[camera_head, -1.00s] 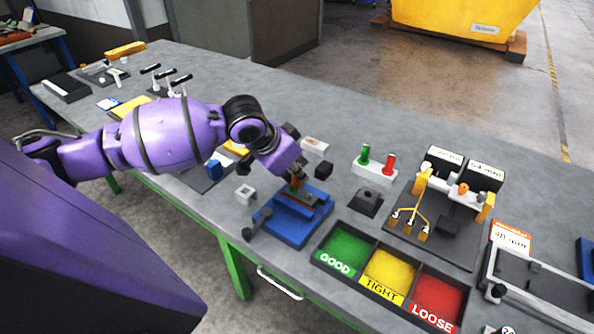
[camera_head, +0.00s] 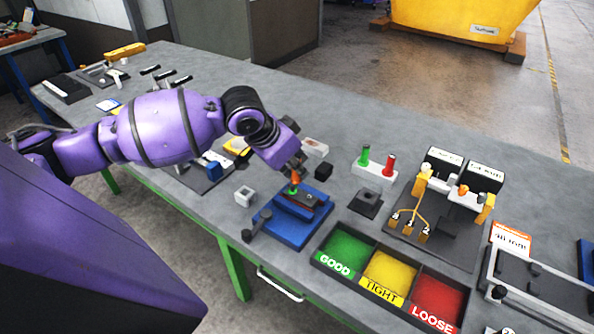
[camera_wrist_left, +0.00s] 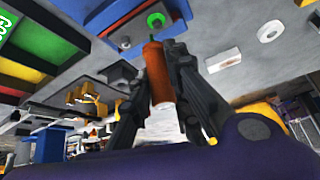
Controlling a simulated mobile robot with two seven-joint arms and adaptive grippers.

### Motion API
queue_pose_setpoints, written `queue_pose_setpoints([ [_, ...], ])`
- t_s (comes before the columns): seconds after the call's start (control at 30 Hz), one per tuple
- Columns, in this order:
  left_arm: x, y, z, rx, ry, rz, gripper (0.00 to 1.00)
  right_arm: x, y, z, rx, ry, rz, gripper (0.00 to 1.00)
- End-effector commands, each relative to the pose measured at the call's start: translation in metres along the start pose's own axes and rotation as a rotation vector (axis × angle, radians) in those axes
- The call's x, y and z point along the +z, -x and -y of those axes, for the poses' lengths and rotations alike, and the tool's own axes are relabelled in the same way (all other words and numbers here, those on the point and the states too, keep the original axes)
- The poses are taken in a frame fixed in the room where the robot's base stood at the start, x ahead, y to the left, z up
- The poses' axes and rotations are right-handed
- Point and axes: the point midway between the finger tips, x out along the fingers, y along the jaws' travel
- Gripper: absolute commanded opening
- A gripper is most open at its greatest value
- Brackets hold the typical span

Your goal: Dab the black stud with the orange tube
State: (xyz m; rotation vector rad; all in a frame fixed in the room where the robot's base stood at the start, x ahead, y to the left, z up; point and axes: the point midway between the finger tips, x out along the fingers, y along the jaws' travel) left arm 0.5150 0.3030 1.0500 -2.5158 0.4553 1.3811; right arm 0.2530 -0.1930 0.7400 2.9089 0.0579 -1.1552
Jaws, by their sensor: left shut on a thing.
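My left gripper (camera_head: 297,170) is shut on the orange tube (camera_head: 295,178), just above the blue fixture (camera_head: 284,229). In the left wrist view the orange tube (camera_wrist_left: 158,75) sits between the two dark fingers, its narrow tip pointing at the fixture. A green ring with a dark centre (camera_wrist_left: 156,20) shows on the blue fixture (camera_wrist_left: 105,14), close to the tip. The dark centre may be the black stud; I cannot tell whether the tip touches it. In the head view a green spot (camera_head: 292,190) shows under the tube. My right gripper is not in view.
The sorting tray (camera_head: 357,286) with green, yellow and red compartments lies in front right of the fixture. A white block with green and red pegs (camera_head: 374,173) stands to the right.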

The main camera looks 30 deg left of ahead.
Motion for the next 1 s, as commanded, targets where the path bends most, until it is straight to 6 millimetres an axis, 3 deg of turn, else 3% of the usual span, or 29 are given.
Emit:
queue_pose_setpoints([
  [0.6,-0.020,0.031,0.002,0.000,-0.001,-0.003,0.00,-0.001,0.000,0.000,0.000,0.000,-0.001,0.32],
  [1.0,-0.021,0.034,0.002,0.001,0.000,-0.002,0.00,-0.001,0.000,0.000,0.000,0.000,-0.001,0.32],
])
